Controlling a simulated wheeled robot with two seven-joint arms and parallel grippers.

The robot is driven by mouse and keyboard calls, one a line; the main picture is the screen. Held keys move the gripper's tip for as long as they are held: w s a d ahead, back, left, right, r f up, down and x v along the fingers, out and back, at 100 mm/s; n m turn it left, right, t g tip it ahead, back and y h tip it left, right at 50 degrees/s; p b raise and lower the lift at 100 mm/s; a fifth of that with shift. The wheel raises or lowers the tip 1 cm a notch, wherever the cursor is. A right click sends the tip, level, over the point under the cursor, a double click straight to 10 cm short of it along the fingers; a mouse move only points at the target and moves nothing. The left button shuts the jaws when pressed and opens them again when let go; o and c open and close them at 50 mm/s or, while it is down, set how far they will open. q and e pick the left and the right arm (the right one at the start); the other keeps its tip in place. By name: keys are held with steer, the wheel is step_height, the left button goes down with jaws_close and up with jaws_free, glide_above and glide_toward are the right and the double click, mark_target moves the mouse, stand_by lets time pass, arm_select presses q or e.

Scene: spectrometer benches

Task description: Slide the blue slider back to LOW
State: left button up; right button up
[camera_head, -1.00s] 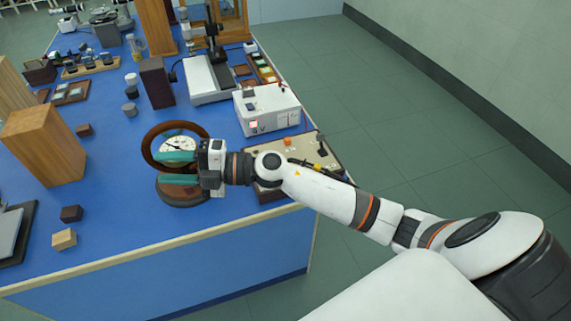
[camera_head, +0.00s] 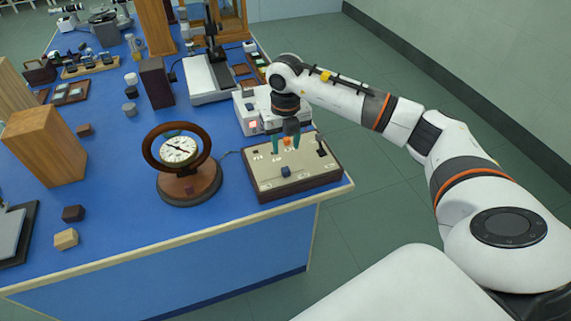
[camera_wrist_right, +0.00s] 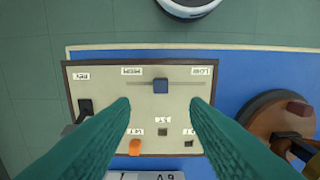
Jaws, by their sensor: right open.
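The blue slider (camera_head: 286,171) sits on the cream-topped control panel (camera_head: 310,178) near its front edge. In the right wrist view the slider (camera_wrist_right: 160,86) stands around the middle of its track, between a label at left that seems to read HIGH and one at right that seems to read LOW. My right gripper (camera_head: 286,146) points down over the rear part of the panel, its teal fingers spread and empty. In the wrist view the fingertips (camera_wrist_right: 160,104) lie either side of the slider's line, apart from it. My left gripper is not in view.
An orange switch (camera_head: 287,142) and a black lever (camera_head: 320,148) stand on the panel. A round dial instrument with a wooden ring (camera_head: 185,175) is to its left, a white box (camera_head: 246,112) behind. The blue bench (camera_head: 130,222) is clear in front of the dial.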

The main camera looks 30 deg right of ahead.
mark_target(285, 169)
step_height(285, 169, down, 9)
steer(key=shift+f+p, duration=0.1)
steer(key=shift+p, duration=0.5)
steer(key=shift+a, duration=0.1)
jaws_close()
